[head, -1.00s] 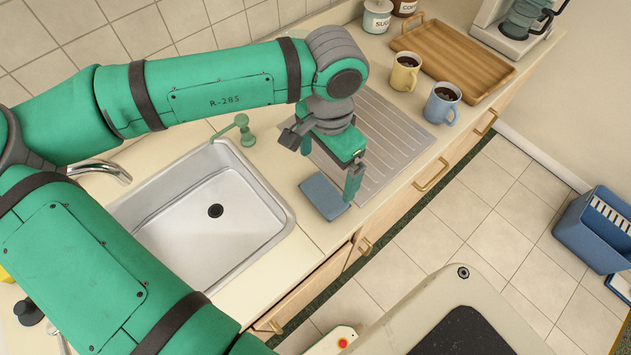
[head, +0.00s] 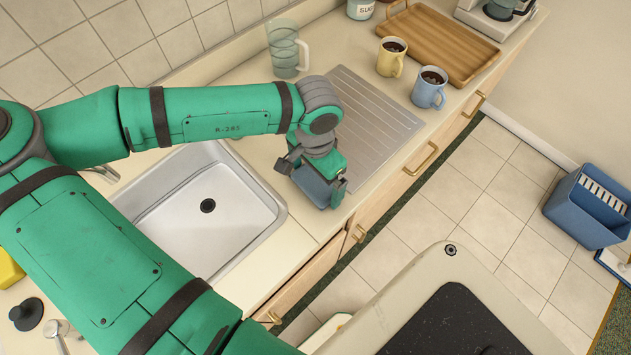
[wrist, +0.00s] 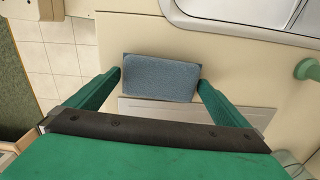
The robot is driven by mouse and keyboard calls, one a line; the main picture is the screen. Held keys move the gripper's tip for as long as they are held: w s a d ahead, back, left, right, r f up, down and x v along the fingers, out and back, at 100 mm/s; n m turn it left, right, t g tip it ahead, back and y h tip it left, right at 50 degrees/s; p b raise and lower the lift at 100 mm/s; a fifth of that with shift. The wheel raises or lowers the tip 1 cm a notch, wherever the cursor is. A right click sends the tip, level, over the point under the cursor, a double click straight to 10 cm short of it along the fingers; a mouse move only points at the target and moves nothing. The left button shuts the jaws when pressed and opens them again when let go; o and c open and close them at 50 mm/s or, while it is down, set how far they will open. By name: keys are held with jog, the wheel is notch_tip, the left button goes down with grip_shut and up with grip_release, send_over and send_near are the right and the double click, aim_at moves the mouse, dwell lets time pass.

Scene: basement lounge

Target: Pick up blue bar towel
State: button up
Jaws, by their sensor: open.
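The blue bar towel (wrist: 160,78) is a folded blue-grey rectangle lying flat on the counter between the sink and the ribbed drainboard. In the head view the towel (head: 313,186) is partly hidden under my gripper (head: 312,182). In the wrist view my gripper (wrist: 160,80) is open, with one green finger near each short end of the towel. The fingers look apart from the towel or just at its ends; I cannot tell whether they touch it.
The sink (head: 205,215) lies left of the towel and the drainboard (head: 375,125) right of it. A glass pitcher (head: 285,50), yellow mug (head: 391,57), blue mug (head: 430,88) and wooden tray (head: 440,42) stand farther back. The counter's front edge is close to the towel.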

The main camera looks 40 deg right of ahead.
jog(key=c, duration=0.7)
jog(key=shift+c, duration=0.2)
jog(key=shift+r, duration=0.1)
